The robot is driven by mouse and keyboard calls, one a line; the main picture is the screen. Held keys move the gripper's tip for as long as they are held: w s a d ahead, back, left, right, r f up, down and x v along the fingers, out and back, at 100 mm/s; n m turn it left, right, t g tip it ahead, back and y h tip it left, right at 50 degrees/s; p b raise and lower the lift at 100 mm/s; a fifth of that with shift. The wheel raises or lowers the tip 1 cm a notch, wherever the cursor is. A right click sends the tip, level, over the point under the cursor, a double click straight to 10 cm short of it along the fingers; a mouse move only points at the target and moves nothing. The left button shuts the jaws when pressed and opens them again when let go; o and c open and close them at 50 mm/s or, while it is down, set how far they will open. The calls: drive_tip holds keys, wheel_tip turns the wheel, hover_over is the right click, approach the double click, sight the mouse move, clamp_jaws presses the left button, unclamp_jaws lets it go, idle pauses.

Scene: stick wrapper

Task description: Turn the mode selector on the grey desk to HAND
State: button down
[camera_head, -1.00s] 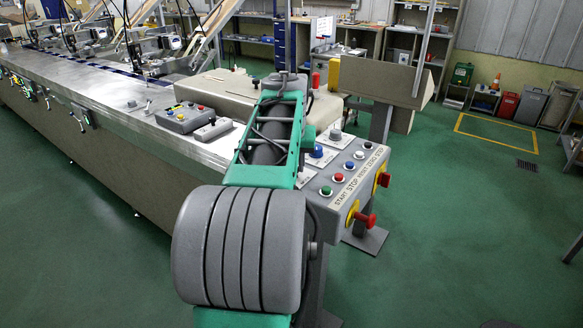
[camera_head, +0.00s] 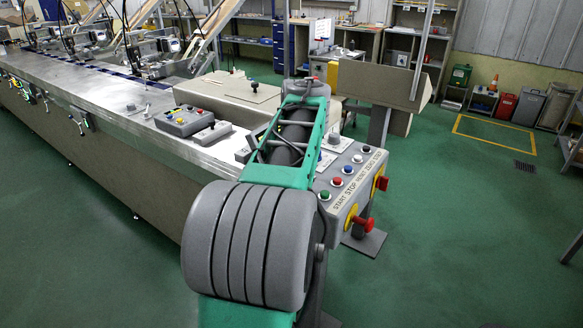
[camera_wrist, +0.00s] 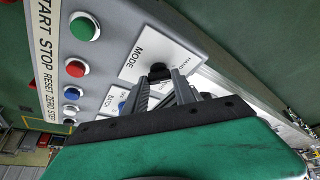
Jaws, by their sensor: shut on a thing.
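The mode selector (camera_wrist: 158,69) is a small dark knob on a white plate lettered MODE (camera_wrist: 142,48) in the wrist view. The word HAND shows near the plate's right edge. My gripper (camera_wrist: 160,78) is shut on the knob, with a grey finger on either side of it. The fingers partly cover the knob and the plate's lower lettering, so I cannot tell where its pointer stands. In the head view the grey desk (camera_head: 327,206) is at centre right. My green arm reaches over it and hides the gripper and selector there.
Green (camera_wrist: 84,27), red (camera_wrist: 75,68), blue and white push buttons line the desk beside the START STOP strip. A blue knob (camera_wrist: 122,106) is close to my fingers. Red mushroom buttons (camera_head: 363,222) stick out from the desk's side. Open green floor lies to the right.

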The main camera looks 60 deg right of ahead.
drive_tip(key=c, duration=1)
unclamp_jaws()
drive_tip(key=p+v, duration=0.1)
drive_tip(key=v, duration=0.7)
drive_tip(key=shift+f, duration=0.1)
